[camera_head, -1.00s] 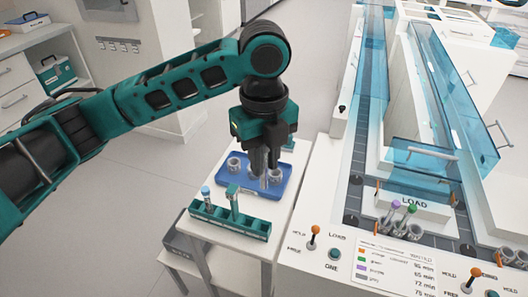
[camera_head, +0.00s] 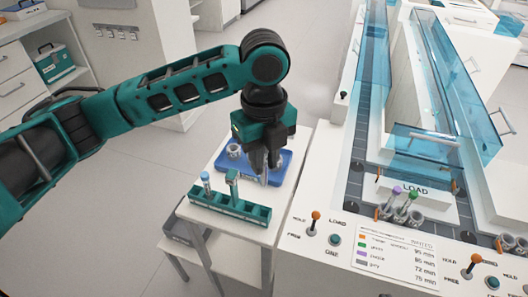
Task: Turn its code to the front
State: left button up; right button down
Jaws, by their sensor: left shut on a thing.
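My left gripper (camera_head: 265,168) points down above the front right part of the blue tray (camera_head: 285,168). It is shut on a slim, pale thing, probably a tube, that is mostly hidden by the fingers; no code can be made out on it. A dark green rack (camera_head: 230,204) stands in front of the tray. It holds a blue-capped tube (camera_head: 206,182) and a teal-capped tube (camera_head: 232,178), both upright. My right gripper is not in view.
A grey holder (camera_head: 234,150) sits in the tray. On the right is a machine with a track marked LOAD, where purple-capped (camera_head: 396,194) and green-capped (camera_head: 411,200) tubes stand in holders. A printed card (camera_head: 396,258) and several levers are on its front panel.

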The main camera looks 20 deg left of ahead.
pick_arm(q)
jog(key=shift+f+b, duration=1.8)
jog(key=shift+f, duration=4.75)
jog(key=shift+r+n+p, duration=0.15)
jog(key=shift+n+p, duration=0.25)
jog(key=shift+p, duration=0.2)
jog(key=shift+n+p, duration=1.6)
jog(key=shift+p, duration=0.5)
jog(key=shift+n, duration=0.5)
jog(key=n, duration=0.2)
jog(key=shift+n, duration=0.3)
jog(key=n, duration=0.5)
jog(key=shift+n, duration=0.3)
jog(key=n, duration=0.7)
